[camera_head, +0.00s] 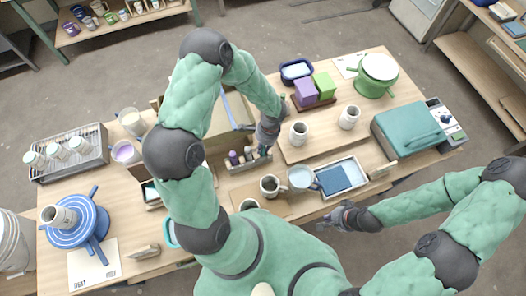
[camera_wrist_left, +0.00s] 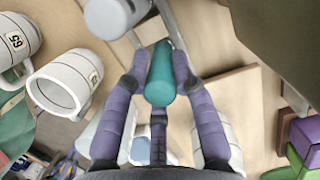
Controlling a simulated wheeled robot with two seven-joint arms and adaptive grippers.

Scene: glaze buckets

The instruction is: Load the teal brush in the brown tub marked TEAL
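The teal brush handle (camera_wrist_left: 160,78) shows in the left wrist view between the fingers of my left gripper (camera_wrist_left: 160,62), which touch it on both sides. In the head view my left gripper (camera_head: 268,138) is over the brush rack (camera_head: 238,170), at its back right; the teal brush is hard to make out there. Brown-sided tubs (camera_head: 150,195) stand at the left, partly hidden behind my left arm. I cannot read a TEAL mark on any of them. My right gripper (camera_head: 343,217) is at the table's front edge, apart from the things there; its fingers are too small to judge.
White mugs (camera_head: 299,133) stand on a board near my left gripper. Purple and green blocks (camera_head: 306,93) are behind it. A shallow tray with a blue pad (camera_head: 335,178) lies at the front. A banding wheel (camera_head: 75,226) and a rack of cups (camera_head: 68,152) occupy the left.

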